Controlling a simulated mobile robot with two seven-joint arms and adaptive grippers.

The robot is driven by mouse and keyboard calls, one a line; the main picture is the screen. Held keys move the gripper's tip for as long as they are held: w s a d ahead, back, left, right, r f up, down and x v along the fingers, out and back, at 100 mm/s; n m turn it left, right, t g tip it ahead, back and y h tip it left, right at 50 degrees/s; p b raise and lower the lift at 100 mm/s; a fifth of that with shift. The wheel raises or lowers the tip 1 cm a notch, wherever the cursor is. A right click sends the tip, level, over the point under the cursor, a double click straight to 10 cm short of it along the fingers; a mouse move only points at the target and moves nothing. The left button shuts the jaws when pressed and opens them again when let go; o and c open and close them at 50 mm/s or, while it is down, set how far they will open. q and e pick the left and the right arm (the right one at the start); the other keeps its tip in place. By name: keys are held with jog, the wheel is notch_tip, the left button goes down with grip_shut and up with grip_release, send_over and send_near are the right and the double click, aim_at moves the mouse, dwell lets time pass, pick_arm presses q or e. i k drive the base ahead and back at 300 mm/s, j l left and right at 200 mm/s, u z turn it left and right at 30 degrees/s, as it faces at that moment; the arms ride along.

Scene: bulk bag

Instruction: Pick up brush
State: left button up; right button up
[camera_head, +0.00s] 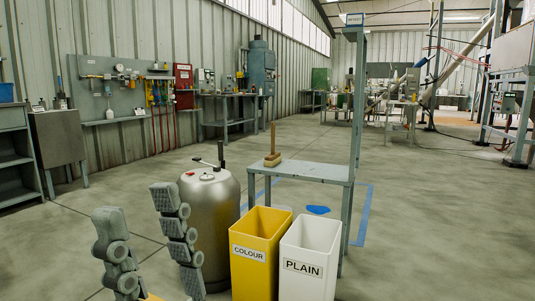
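The brush (272,159) sits on the grey metal table in the middle of the view.
The grey table (318,172) has a tall post at its right. A yellow COLOUR bin (259,256) and a white PLAIN bin (308,258) stand before the table. The floor at right is clear.

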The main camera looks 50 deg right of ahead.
aim_at(270, 159)
jog(key=z, duration=1.55)
jog(key=u, duration=2.15)
jog(key=z, duration=2.15)
